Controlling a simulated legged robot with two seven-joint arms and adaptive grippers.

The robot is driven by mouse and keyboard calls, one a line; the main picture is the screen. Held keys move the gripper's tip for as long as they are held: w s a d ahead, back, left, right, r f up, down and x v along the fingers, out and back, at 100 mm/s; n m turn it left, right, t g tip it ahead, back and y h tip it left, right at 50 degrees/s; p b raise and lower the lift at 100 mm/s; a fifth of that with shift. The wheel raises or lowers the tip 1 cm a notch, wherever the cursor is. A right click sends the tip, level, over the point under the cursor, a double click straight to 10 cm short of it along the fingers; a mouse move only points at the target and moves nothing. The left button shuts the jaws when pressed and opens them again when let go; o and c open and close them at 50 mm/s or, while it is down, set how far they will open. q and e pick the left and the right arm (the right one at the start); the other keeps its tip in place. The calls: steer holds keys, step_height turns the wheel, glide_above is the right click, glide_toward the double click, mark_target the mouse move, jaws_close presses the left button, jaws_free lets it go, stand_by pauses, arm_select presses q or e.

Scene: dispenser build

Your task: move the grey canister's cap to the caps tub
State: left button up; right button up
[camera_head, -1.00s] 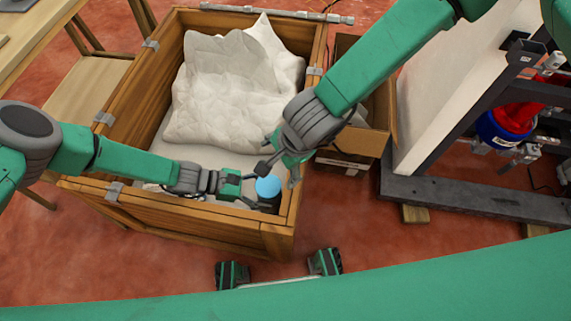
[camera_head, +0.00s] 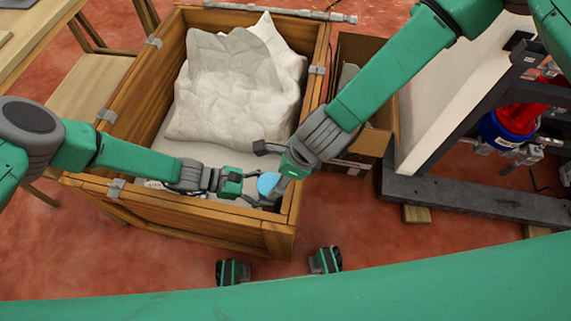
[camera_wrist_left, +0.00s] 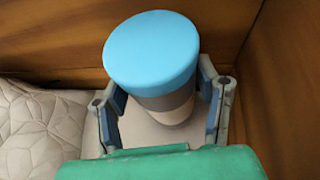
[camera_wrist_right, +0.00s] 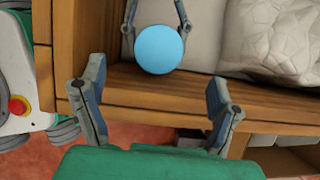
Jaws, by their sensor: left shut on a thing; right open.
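The grey canister (camera_wrist_left: 172,105) stands in the wooden crate's near right corner, with its round light-blue cap (camera_head: 268,184) on top. The cap also shows in the left wrist view (camera_wrist_left: 152,50) and the right wrist view (camera_wrist_right: 159,49). My left gripper (camera_wrist_left: 160,95) is shut on the canister's body below the cap. My right gripper (camera_wrist_right: 147,92) is open and empty. It is close to the cap but apart from it; the cap lies beyond its fingertips in the right wrist view. I cannot make out a caps tub in any view.
The wooden crate (camera_head: 175,222) has raised walls and holds a pale crumpled sheet or bag (camera_head: 235,85). A cardboard box (camera_head: 378,142) stands right of it. A dark metal frame (camera_head: 470,200) with a red and blue drum (camera_head: 508,125) is farther right.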

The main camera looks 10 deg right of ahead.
mark_target(269, 184)
steer(key=x, duration=0.7)
steer(key=shift+a+f, duration=0.15)
steer(key=shift+f, duration=0.05)
steer(key=shift+c, duration=0.4)
steer(key=c, duration=1.3)
steer(key=shift+s+r, duration=0.1)
steer(key=shift+r, duration=0.15)
steer(key=shift+r, duration=0.95)
steer(key=shift+r, duration=0.1)
steer(key=shift+r, duration=1.95)
arm_select(q)
steer(key=o, duration=1.8)
steer(key=shift+c, duration=0.2)
